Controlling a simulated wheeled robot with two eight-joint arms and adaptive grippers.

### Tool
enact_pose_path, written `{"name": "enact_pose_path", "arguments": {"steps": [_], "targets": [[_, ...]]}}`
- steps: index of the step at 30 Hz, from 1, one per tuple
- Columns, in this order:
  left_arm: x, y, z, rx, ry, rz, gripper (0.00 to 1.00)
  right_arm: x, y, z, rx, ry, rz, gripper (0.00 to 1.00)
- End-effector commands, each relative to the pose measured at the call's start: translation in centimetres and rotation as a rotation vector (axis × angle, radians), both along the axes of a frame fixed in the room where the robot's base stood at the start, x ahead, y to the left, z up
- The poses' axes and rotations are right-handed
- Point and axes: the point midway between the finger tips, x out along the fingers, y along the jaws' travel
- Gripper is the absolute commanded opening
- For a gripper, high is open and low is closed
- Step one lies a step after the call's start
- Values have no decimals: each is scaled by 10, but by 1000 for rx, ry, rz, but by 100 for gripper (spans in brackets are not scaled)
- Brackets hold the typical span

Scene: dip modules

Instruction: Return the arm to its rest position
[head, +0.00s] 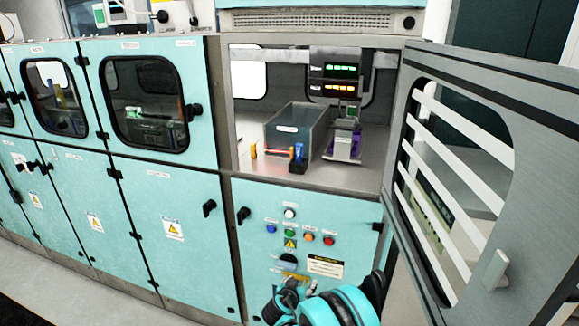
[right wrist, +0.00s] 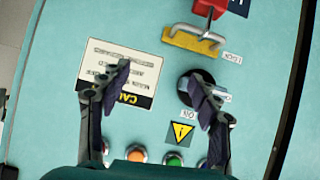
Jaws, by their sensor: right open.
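My right arm (head: 345,305) comes in at the bottom of the head view, in front of the teal control panel (head: 345,210). My right gripper (head: 290,290) is at the panel's lower part. In the right wrist view the gripper (right wrist: 162,82) has its two dark fingers spread apart with nothing between them but panel surface. The right finger overlaps the black rotary knob (right wrist: 188,88); whether it touches it I cannot tell. The knob also shows in the head view (head: 286,260), just above the gripper. My left gripper is not in view.
An open grey door (head: 540,130) with a slatted window stands right of my arm. Above the panel is an open bay with a grey bin (head: 290,133) and a purple-based device (head: 343,148). A red padlock (right wrist: 210,8) and yellow hasp (right wrist: 192,42) are near the knob. Closed cabinets line the left.

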Motion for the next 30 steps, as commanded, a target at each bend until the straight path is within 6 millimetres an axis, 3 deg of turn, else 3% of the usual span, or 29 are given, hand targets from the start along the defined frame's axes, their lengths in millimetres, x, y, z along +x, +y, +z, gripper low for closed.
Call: {"name": "enact_pose_path", "arguments": {"steps": [1,6,11,15,22,30], "targets": [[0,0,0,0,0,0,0,-6,-13,22,0,26,-2,63],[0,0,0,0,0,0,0,-35,-49,81,4,119,18,63],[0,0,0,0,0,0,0,-78,-80,127,18,196,47,63],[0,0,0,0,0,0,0,-124,-103,158,33,254,81,63],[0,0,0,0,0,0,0,-211,-130,187,69,327,147,63],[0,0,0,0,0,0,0,-307,-141,188,114,375,235,63]]}}
